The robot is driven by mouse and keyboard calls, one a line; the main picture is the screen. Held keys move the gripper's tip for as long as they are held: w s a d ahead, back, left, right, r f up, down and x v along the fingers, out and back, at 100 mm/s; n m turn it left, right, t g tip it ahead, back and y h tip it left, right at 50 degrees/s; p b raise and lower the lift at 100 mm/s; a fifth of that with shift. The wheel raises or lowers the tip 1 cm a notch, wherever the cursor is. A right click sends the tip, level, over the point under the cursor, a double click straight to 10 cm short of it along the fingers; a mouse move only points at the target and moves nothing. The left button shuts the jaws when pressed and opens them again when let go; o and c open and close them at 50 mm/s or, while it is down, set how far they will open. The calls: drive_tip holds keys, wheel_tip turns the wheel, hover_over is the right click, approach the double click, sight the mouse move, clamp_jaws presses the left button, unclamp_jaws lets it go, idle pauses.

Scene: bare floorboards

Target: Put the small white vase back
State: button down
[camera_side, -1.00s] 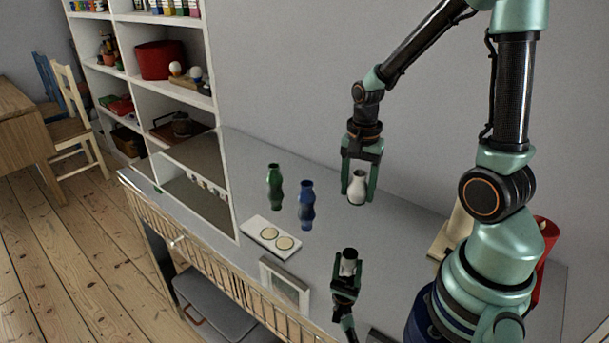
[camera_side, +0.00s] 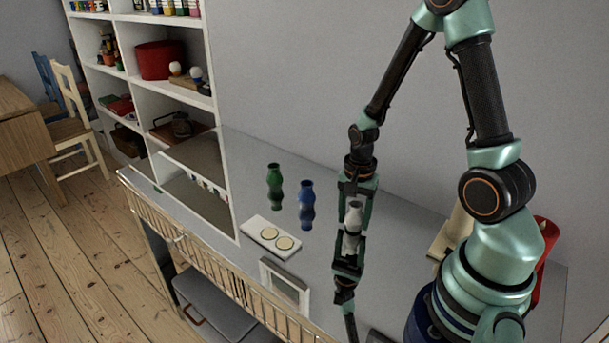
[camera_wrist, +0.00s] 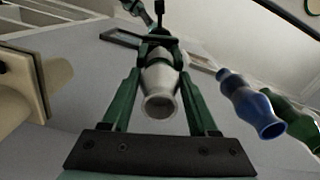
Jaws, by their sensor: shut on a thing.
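The small white vase (camera_side: 353,212) is upright between the fingers of my gripper (camera_side: 354,218), which is shut on it. It is low at the glossy grey top, meeting or nearly meeting its own reflection; I cannot tell if it touches. In the wrist view the vase (camera_wrist: 160,86) points its open mouth at the camera, with the fingers of my gripper (camera_wrist: 162,78) on both sides. Its base is hidden there.
A blue vase (camera_side: 307,188) and a green vase (camera_side: 274,174) stand to the left. White shelves (camera_side: 221,160) rise at left. Bare top surrounds my gripper.

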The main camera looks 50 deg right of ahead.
sight(355, 205)
drive_tip(key=shift+f, duration=0.15)
drive_tip(key=shift+c, duration=0.8)
unclamp_jaws()
wheel_tip(355, 205, up, 12)
drive_tip(key=shift+a+r, duration=0.1)
drive_tip(key=shift+r, duration=0.1)
drive_tip(key=a+r+n+t, duration=0.5)
drive_tip(key=a+r+n, duration=0.6)
drive_tip(key=n, duration=0.4)
drive_tip(key=shift+s+a+r+t, duration=0.15)
drive_tip(key=shift+s+r+t, duration=0.2)
drive_tip(key=shift+s, duration=0.1)
